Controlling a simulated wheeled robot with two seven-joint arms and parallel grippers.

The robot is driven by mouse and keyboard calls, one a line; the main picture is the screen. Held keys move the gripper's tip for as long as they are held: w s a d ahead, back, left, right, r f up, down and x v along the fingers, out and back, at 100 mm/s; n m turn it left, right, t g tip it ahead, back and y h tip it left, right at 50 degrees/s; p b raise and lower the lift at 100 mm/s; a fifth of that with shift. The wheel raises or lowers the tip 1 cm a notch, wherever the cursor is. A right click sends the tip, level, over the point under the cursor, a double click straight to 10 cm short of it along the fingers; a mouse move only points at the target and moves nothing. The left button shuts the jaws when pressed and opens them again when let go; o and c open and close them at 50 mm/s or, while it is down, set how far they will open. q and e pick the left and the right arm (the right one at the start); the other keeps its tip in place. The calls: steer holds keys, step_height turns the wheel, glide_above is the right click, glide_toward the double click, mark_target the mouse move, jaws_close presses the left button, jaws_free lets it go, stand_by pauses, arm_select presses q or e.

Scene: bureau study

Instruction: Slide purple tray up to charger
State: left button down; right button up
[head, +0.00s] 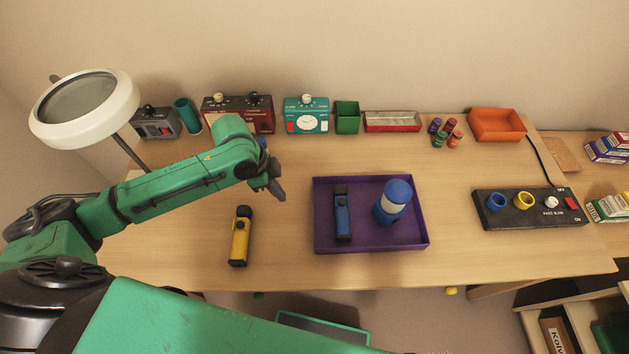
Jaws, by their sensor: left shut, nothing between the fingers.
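The purple tray (420,240) lies on the middle of the wooden desk. It holds a blue handheld tool (342,215) and a blue and white cylindrical object (393,203). A black box (530,218) with blue and yellow round sockets, a white knob and a red switch lies to the right of the tray, apart from it; it appears to be the charger. My left gripper (277,190) is shut and empty, above the desk to the left of the tray's far left corner, not touching it. My right gripper is not in view.
A yellow handheld tool (240,236) lies left of the tray. Instrument boxes, a green bin (347,117), a red-rimmed tray (392,121), small cylinders (444,132) and an orange bin (497,124) line the back. The desk between tray and black box is clear.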

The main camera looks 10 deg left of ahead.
arm_select(q)
steer(key=f, duration=0.1)
steer(key=s+d+f, duration=0.1)
steer(key=f, duration=0.1)
steer(key=d+f, duration=0.1)
steer(key=f, duration=0.1)
steer(key=shift+s+f, duration=0.2)
steer(key=x, duration=0.4)
steer(key=shift+w+p, duration=0.4)
steer(key=d, duration=0.1)
steer(key=d+p, duration=0.1)
steer(key=shift+w+d+r, duration=0.3)
steer(key=shift+w+d, duration=0.1)
steer(key=shift+d, duration=0.45)
steer(key=shift+w+a+f, duration=0.1)
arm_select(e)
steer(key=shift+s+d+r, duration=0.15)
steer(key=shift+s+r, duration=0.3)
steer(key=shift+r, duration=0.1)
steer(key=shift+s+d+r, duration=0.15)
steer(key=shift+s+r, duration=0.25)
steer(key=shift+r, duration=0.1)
